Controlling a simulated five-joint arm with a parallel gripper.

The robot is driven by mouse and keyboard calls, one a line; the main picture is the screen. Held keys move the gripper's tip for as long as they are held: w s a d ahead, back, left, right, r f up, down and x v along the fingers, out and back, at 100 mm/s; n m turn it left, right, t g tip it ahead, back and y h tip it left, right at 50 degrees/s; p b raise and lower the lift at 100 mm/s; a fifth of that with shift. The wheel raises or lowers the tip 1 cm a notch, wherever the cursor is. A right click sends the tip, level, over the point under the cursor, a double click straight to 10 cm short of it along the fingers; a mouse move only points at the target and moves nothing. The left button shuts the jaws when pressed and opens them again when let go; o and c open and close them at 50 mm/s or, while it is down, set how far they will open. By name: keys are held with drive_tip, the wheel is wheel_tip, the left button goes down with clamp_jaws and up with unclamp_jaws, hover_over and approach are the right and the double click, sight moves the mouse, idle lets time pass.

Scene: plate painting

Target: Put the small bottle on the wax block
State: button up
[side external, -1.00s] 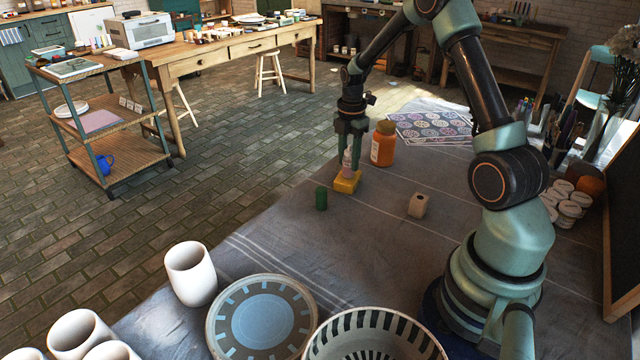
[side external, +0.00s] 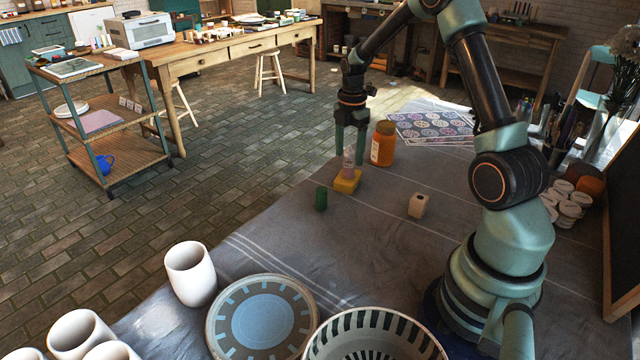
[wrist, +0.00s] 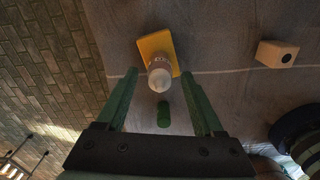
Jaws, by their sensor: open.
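The small bottle (side external: 348,163) stands upright on the yellow wax block (side external: 346,183). In the wrist view the bottle (wrist: 159,76) shows from above, with the wax block (wrist: 156,46) under it. My gripper (side external: 349,153) is open just above and around the upper part of the bottle; the fingers appear apart from it. In the wrist view the two green fingertips (wrist: 159,74) are spread on either side below the bottle.
An orange-brown jar (side external: 383,144) stands close behind the block. A green cylinder (side external: 321,198) and a beige block with a hole (side external: 418,205) stand nearer. A plate (side external: 222,318), a striped bowl (side external: 428,345) and a white cup (side external: 190,274) are in front.

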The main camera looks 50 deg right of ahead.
wheel_tip(320, 180, up, 10)
drive_tip(key=shift+f, duration=0.15)
drive_tip(key=s+a+r+m+t, duration=0.2)
drive_tip(key=s+a+m, duration=0.3)
drive_tip(key=a+m, duration=0.3)
drive_tip(key=s+a+r+m+t, duration=0.3)
drive_tip(key=s+a+r+m, duration=0.2)
drive_tip(key=a, duration=1)
drive_tip(key=s+m, duration=0.1)
drive_tip(key=m, duration=0.2)
drive_tip(key=shift+r+t, duration=0.2)
drive_tip(key=shift+t, duration=0.1)
